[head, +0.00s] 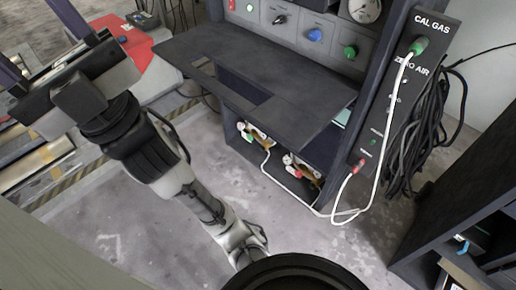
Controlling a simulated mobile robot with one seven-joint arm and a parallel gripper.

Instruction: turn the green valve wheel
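A small green valve wheel (248,137) shows on brass fittings in the low open bay of the dark cabinet (340,140). A red wheel (296,173) sits on similar fittings to its right. The green wheel is small here, and the dark shelf overhangs the bay. My arm reaches up to the upper left, and my gripper (65,80) is there, well left of the green wheel and apart from it. Its fingers are not clear, so I cannot tell if it is open.
The dark shelf (270,75) juts out above the bay. Several coloured knobs, one green (350,52), line the panel above. A white hose (385,150) hangs from the CAL GAS port (418,47) at right. Rollers (35,165) lie left; the floor (225,175) before the bay is clear.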

